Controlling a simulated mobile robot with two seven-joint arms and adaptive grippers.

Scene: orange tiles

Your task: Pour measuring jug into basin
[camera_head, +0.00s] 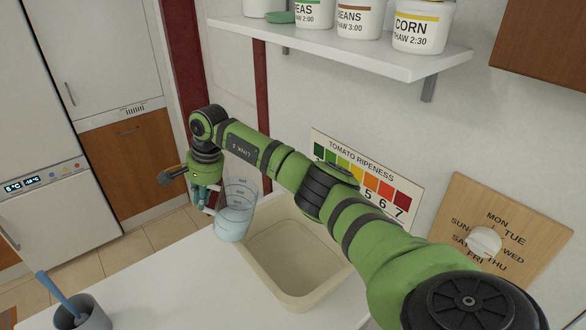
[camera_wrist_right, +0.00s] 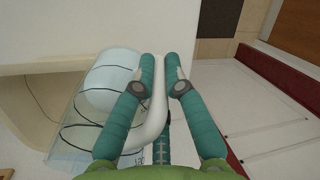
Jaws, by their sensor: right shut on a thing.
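The measuring jug (camera_head: 238,205) is clear with dark markings and holds pale blue liquid low inside. It stands out at the left edge of the basin, slightly tilted in the head view. My right gripper (camera_head: 205,203) is beside the jug on its left. In the right wrist view, the teal fingers of my right gripper (camera_wrist_right: 162,75) are shut on the jug's white handle (camera_wrist_right: 157,120). The jug's body (camera_wrist_right: 95,105) shows to the left there. The cream basin (camera_head: 296,258) sits on the white counter, partly hidden by my right arm. My left gripper is not in view.
A grey cup (camera_head: 88,318) with a blue-handled tool stands at the counter's front left. The counter (camera_head: 160,285) between cup and basin is clear. A shelf (camera_head: 345,45) with labelled tubs hangs above. Tomato chart (camera_head: 365,170) and weekday board (camera_head: 500,225) are behind.

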